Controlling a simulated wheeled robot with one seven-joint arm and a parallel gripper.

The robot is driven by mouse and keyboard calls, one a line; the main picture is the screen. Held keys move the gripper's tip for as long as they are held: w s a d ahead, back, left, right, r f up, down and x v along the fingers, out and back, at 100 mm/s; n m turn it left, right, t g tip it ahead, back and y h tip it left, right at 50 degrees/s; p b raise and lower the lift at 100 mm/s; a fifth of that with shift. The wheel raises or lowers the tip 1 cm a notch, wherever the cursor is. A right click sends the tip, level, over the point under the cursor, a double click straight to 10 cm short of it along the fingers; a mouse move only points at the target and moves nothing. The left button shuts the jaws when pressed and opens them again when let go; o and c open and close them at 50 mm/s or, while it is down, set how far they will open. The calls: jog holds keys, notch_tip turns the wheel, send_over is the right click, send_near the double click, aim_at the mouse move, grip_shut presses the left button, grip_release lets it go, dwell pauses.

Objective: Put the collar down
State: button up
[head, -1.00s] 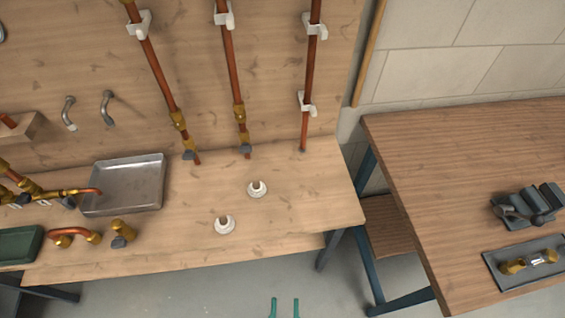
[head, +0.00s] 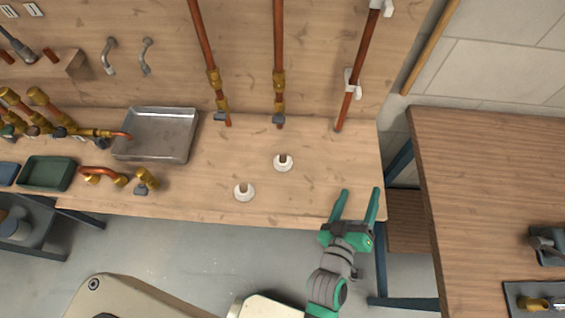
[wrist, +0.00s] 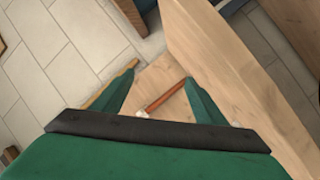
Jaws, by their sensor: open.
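Two small white ring-shaped pieces, which look like collars, rest on the wooden bench (head: 315,190) in the head view. One ring (head: 283,163) sits farther back and the other ring (head: 244,192) sits nearer the front edge, to its left. I cannot tell which one the task names. My gripper (head: 360,191) is open and empty, at the bench's front right, apart from both rings and to their right. In the wrist view its two green fingers are spread (wrist: 160,77), with a copper pipe beyond between them and no ring in view.
A metal tray (head: 155,150), a green tray (head: 47,173) and brass fittings (head: 147,179) occupy the bench's left. A brown table (head: 470,200) stands at the right across a gap.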

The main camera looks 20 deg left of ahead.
jog(key=w+d+r+m+g+h, duration=0.2)
jog(key=w+r+m+g+h, duration=0.15)
jog(key=w+r, duration=0.4)
jog(key=w+d+r+m+g+h, duration=0.2)
jog(key=w+r+h, duration=0.3)
jog(key=w, duration=0.4)
jog(key=s+a+f+g+y, duration=0.2)
jog(key=s+a+g+y, duration=0.15)
jog(key=a, duration=0.55)
jog(key=s+a+f+g+y, duration=0.2)
jog(key=s+a+g+y, duration=0.15)
jog(key=a, duration=0.55)
jog(key=s+a+f+g+y, duration=0.2)
jog(key=s+a+y, duration=0.15)
jog(key=a, duration=0.65)
jog(key=shift+m, duration=0.45)
notch_tip(320, 180, down, 5)
jog(key=shift+r, duration=0.15)
jog(key=shift+w+f, duration=0.15)
jog(key=shift+f, duration=1.4)
jog(key=shift+w+f, duration=0.1)
jog(key=shift+f, duration=1.4)
jog(key=c, duration=1.1)
jog(key=shift+c, duration=0.5)
